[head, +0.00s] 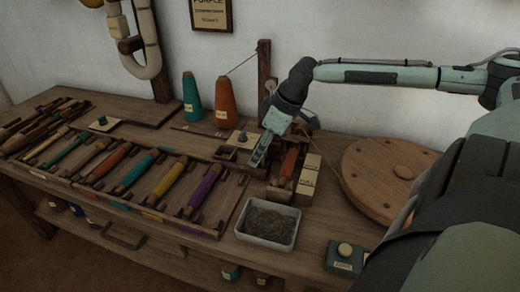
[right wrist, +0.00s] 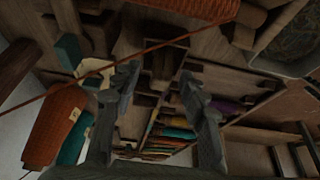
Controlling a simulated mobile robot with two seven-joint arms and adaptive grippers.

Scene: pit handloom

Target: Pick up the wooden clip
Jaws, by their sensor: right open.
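My right gripper (head: 259,158) reaches down over the bench from the right, beside a small dark holder (head: 225,153). In the right wrist view its two fingers (right wrist: 160,88) are apart with nothing held between them. A small brown wooden piece (right wrist: 163,64), which looks like the wooden clip, sits in a square recess beyond the fingertips, roughly in line with the gap. I cannot make out its exact shape, and in the head view it is too small and dark to tell. My left gripper is not in view.
Orange (head: 226,103) and teal (head: 191,97) thread cones stand behind, with an orange thread running near the gripper. A rack of coloured shuttles (head: 160,190) lies left. A grey tray (head: 267,224) is in front, a round wooden disc (head: 388,172) right.

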